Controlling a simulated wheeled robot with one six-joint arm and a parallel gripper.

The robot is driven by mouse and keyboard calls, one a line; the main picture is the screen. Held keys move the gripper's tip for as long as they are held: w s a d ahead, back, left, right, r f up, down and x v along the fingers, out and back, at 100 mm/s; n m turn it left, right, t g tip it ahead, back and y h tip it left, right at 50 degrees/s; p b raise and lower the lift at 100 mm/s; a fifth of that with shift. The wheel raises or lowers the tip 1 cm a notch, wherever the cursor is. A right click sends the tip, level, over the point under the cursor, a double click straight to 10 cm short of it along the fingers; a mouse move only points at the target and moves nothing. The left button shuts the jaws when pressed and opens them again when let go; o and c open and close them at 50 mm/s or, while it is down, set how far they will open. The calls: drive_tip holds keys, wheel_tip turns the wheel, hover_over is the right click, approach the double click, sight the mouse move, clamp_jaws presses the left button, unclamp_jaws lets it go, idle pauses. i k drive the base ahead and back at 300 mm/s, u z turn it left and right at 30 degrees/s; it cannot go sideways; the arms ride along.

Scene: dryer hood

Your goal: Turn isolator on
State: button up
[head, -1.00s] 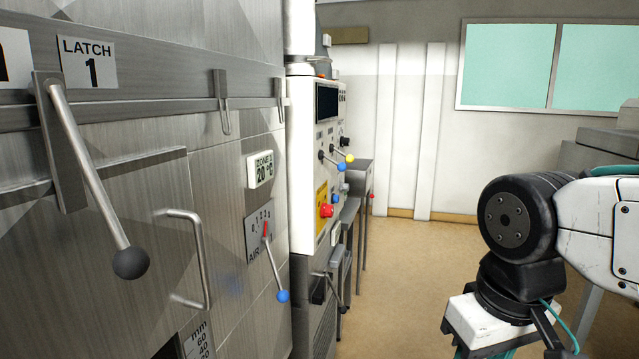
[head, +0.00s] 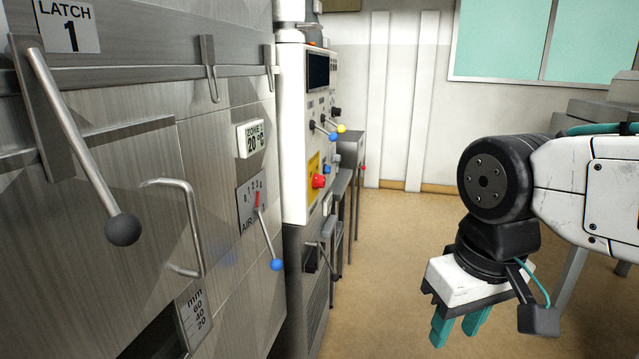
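No readable label marks the isolator, so I cannot tell for certain which control it is. A red knob (head: 318,181) on a yellow plate (head: 313,165) is on the white control panel (head: 293,130). Below the panel, a dark lever handle (head: 328,262) is on the grey lower cabinet (head: 300,300). My gripper (head: 459,328) hangs at the lower right, pointing down, with two teal fingers apart and nothing seen between them. It is well to the right of the panel in the picture and touches neither control.
The steel hood front carries a latch lever with a black ball (head: 123,230), a bar handle (head: 190,225) and an air lever with a blue ball (head: 277,265). Small blue and yellow ball levers (head: 341,128) stick out from the panel. The brown floor (head: 400,240) is open between panel and arm.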

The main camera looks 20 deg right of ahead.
sight(318, 181)
drive_tip(key=u, duration=0.3)
drive_tip(key=i, duration=1.1)
drive_tip(key=z, duration=0.6)
